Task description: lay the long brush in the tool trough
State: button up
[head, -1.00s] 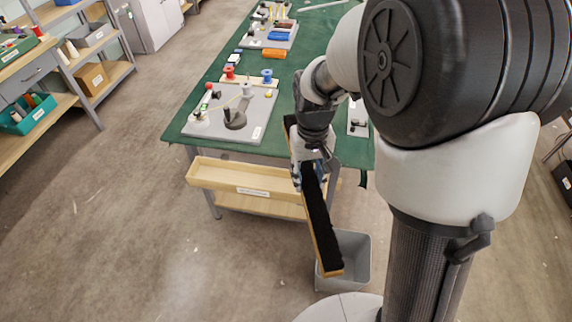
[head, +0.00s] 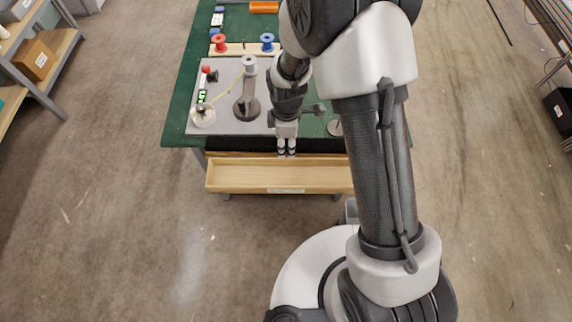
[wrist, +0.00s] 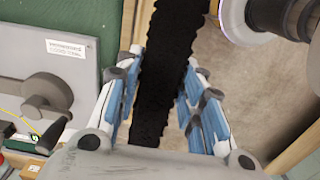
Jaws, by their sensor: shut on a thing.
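The long brush (head: 235,145) has black bristles and a wooden back. In the head view it lies crosswise, roughly parallel to the tool trough, along the table's front edge. My gripper (head: 287,150) points down and is shut on the brush near its middle. In the wrist view the black bristles (wrist: 168,75) run between the blue-padded fingers of my gripper (wrist: 160,108). The pale wooden tool trough (head: 235,188) is just in front of the brush in the picture, and its visible inside is empty. The brush's height over the trough cannot be told exactly.
The green table (head: 180,115) carries a grey board (head: 228,120) with a dark crank-like part. Red (head: 220,43) and blue (head: 267,42) spools stand behind it. Part of a grey bin (head: 351,210) shows beside my arm. The floor left of the trough is clear.

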notch_tip(320, 180, down, 20)
jog(key=b, duration=0.4)
jog(key=shift+s+a+b, duration=0.1)
jog(key=shift+s+b, duration=0.05)
jog(key=shift+b, duration=0.2)
jog(key=shift+f, duration=0.15)
jog(key=o, duration=0.9)
jog(key=shift+o, duration=0.7)
